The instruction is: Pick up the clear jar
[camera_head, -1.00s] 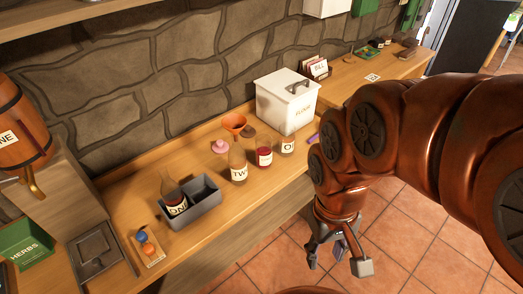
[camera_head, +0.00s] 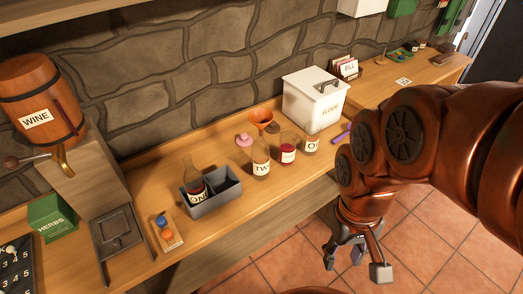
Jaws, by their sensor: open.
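A small clear glass jar (camera_head: 311,144) with a white label starting with "O" stands on the wooden counter, in front of the white flour bin. A glass jar with dark red contents (camera_head: 288,149) stands just left of it. A clear bottle labelled "TWO" (camera_head: 262,160) stands further left. My gripper (camera_head: 356,264) is open and empty. It hangs over the tiled floor, in front of the counter and to the lower right of the jars, apart from them.
The white flour bin (camera_head: 314,101) stands behind the jars. An orange funnel (camera_head: 262,116) and a pink-topped item (camera_head: 244,140) are near the bottle. A grey divided caddy (camera_head: 216,197) holds a bottle. A purple item (camera_head: 342,134) lies right of the jars. The counter's front strip is clear.

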